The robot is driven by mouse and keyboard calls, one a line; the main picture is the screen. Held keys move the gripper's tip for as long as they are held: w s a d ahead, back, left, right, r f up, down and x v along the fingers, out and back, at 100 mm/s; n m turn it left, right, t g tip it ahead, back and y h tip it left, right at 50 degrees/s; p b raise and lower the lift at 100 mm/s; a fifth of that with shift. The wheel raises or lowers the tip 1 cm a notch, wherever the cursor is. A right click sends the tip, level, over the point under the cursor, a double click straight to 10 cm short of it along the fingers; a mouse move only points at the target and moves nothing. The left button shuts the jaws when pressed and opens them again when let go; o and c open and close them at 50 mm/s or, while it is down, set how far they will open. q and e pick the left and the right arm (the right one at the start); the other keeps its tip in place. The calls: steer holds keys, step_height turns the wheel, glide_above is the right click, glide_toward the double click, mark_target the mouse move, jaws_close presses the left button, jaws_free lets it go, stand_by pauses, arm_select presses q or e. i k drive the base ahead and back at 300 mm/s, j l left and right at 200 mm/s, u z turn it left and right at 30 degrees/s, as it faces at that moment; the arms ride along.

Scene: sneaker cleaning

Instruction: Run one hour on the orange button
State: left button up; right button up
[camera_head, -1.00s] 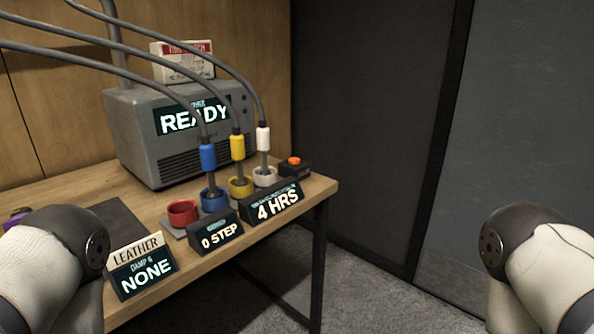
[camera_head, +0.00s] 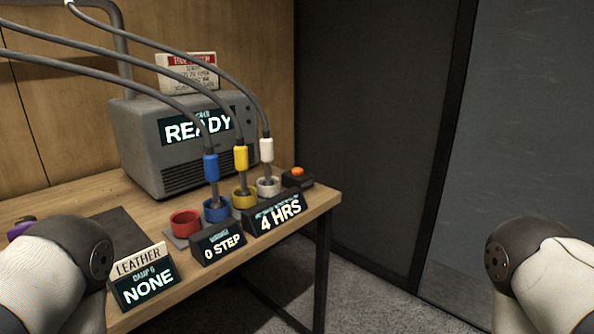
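The orange button (camera_head: 297,171) sits on a small dark box (camera_head: 298,180) at the table's right end, beside the white socket. A display in front of the sockets (camera_head: 280,213) reads "4 HRS". The grey machine (camera_head: 180,150) behind shows "READY" on its screen (camera_head: 197,127). My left arm shows at the lower left and my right arm at the lower right, well apart from the button. Neither arm's gripper fingers are in the picture.
Blue (camera_head: 211,168), yellow (camera_head: 241,158) and white (camera_head: 266,150) plugs on grey cables stand in their sockets. A red ring socket (camera_head: 185,223) is empty. Displays read "0 STEP" (camera_head: 220,244) and "NONE" (camera_head: 147,287). Right of the table (camera_head: 325,199) is open floor.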

mark_target(297, 171)
steer(key=i+l+u, duration=0.2)
steer(key=l, duration=0.15)
steer(key=i+l+u, duration=0.15)
steer(key=l, duration=0.2)
steer(key=i+l+u, duration=0.2)
steer(key=l, duration=0.2)
steer(key=i+l+u, duration=0.15)
steer(key=l, duration=0.25)
steer(key=l+u, duration=0.2)
steer(key=l, duration=0.2)
steer(key=i+l+u, duration=0.2)
steer(key=l, duration=0.25)
steer(key=k, duration=0.1)
